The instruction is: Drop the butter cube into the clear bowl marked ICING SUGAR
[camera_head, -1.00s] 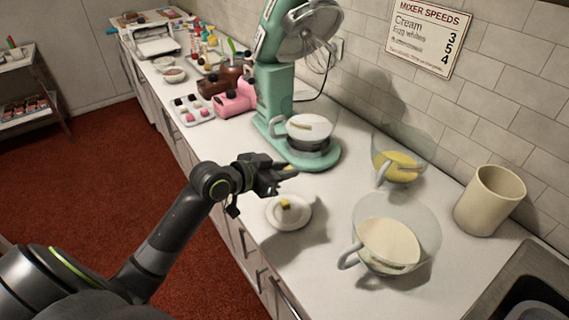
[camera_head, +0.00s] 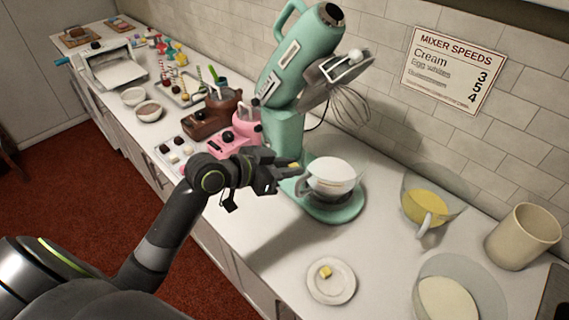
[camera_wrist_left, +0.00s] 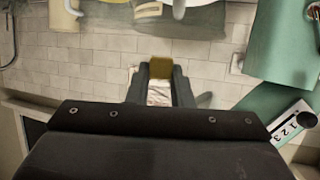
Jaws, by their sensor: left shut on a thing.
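My left gripper (camera_head: 290,176) is shut on a yellow butter cube (camera_head: 295,166), in the air in front of the mixer's bowl. In the left wrist view the cube (camera_wrist_left: 160,68) sits between the fingertips. Another small yellow cube (camera_head: 325,271) lies on a white plate (camera_head: 345,290) on the counter. A clear bowl with pale contents (camera_head: 445,303) is at the lower right, cut off by the picture edge. A clear bowl with yellow contents (camera_head: 424,208) stands behind it. I can read no ICING SUGAR mark on either. My right gripper is not in view.
A green stand mixer (camera_head: 290,125) with a white bowl (camera_head: 334,176) stands just beyond the gripper. A beige canister (camera_head: 522,237) is at the right by the wall. Pink and brown machines and trays crowd the left counter. The counter around the plate is clear.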

